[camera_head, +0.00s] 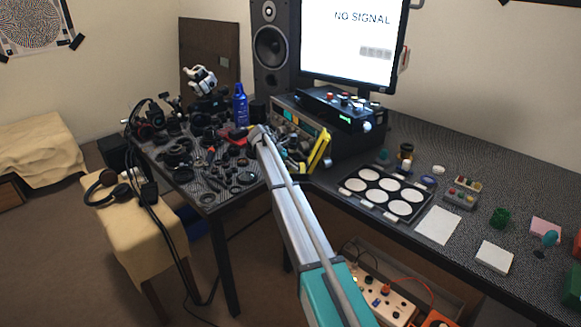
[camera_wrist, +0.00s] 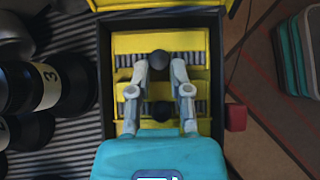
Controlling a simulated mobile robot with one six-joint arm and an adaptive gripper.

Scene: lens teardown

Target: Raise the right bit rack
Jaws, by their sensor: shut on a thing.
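A dark bit case (camera_wrist: 104,85) with a yellow inside lies under my gripper in the wrist view. Two yellow bit racks with rows of grey bits cross it, a far one (camera_wrist: 127,43) and a near one (camera_wrist: 120,127). Each has a black round knob. My gripper (camera_wrist: 160,66) reaches over the near rack, its fingertips closed on either side of the far knob (camera_wrist: 159,60). The near knob (camera_wrist: 160,110) sits between the finger bases. In the head view the open yellow lid (camera_head: 320,150) shows beside my arm, and my fingertips are hard to make out.
Black lens barrels (camera_wrist: 38,88) stand close left of the case. A small red block (camera_wrist: 236,117) is at its right. In the head view, lens parts crowd the left desk, electronics (camera_head: 340,107) stand behind, and a tray of white discs (camera_head: 343,197) lies right.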

